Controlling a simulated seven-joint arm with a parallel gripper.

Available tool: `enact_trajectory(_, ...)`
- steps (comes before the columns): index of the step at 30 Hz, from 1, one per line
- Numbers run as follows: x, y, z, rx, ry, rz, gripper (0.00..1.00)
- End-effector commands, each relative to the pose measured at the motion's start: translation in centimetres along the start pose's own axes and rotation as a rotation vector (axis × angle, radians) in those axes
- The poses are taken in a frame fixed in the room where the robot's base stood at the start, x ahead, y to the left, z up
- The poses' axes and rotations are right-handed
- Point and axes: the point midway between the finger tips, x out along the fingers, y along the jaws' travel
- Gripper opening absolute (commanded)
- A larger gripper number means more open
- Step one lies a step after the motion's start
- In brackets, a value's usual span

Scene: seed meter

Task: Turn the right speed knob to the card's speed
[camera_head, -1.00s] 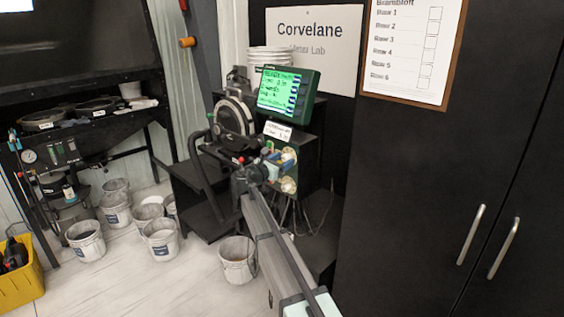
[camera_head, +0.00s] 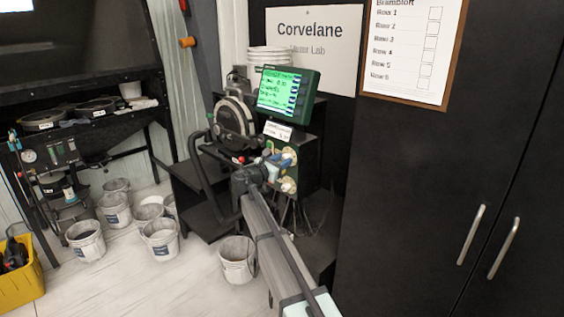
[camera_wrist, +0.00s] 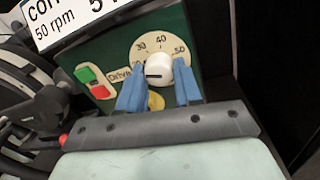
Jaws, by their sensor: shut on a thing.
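The green control panel (camera_wrist: 200,28) fills the middle of the wrist view. On it is a round cream dial (camera_wrist: 160,40) marked 30, 40 and 50, labelled "Drive". Its white knob (camera_wrist: 160,65) has a dark line lying nearly level towards the left, where a lower number is partly hidden. My gripper (camera_wrist: 158,72) has its blue fingers shut on either side of this knob. A white card (camera_wrist: 65,20) reads "50 rpm" and is cut off at the top. In the head view the card (camera_head: 278,131) sits above two dials (camera_head: 289,157), and my gripper (camera_head: 268,172) is at the panel.
Green and red buttons (camera_wrist: 92,82) are left of the dial. The green-lit screen (camera_head: 280,92) stands above the panel. A black round machine part (camera_head: 234,117) is to its left. Buckets (camera_head: 237,258) stand on the floor; a dark cabinet (camera_head: 440,200) is at right.

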Motion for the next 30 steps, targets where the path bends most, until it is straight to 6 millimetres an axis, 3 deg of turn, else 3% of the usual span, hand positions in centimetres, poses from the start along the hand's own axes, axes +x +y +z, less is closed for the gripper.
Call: enact_trajectory(30,0.00,0.27,-0.18,0.915,-0.071,0.008,0.04)
